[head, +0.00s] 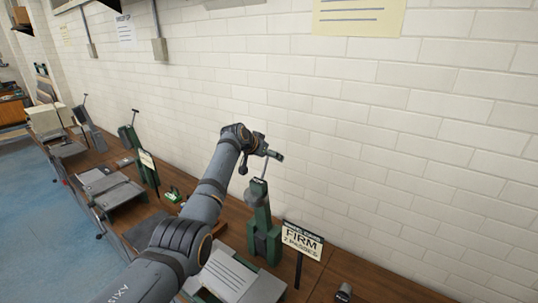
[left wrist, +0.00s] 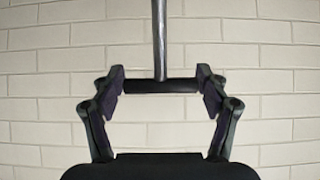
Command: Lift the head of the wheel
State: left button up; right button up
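A green upright machine (head: 262,232) stands on the bench below my left gripper (head: 266,151). A thin metal rod (left wrist: 160,40) joins a short black crossbar handle (left wrist: 143,86), which lies between the two fingers of my left gripper in the left wrist view. The fingers are spread wide, one near each end of the bar, and no firm grip shows. In the head view the handle is partly hidden by the gripper. No part named as a wheel can be told apart; the green machine's upper part may be its head. My right gripper is not in view.
A sign reading "FIRM 2 PASSES" (head: 301,243) stands right of the machine. A grey plate (head: 228,275) lies in front of it. More green machines, such as one at the left (head: 130,135), line the bench. The white brick wall (head: 400,130) is close behind.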

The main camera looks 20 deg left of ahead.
pick_arm(q)
jog(key=shift+o, duration=0.7)
jog(key=shift+w, duration=0.15)
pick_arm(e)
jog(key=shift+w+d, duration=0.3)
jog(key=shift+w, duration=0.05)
pick_arm(q)
jog(key=v, duration=1.2)
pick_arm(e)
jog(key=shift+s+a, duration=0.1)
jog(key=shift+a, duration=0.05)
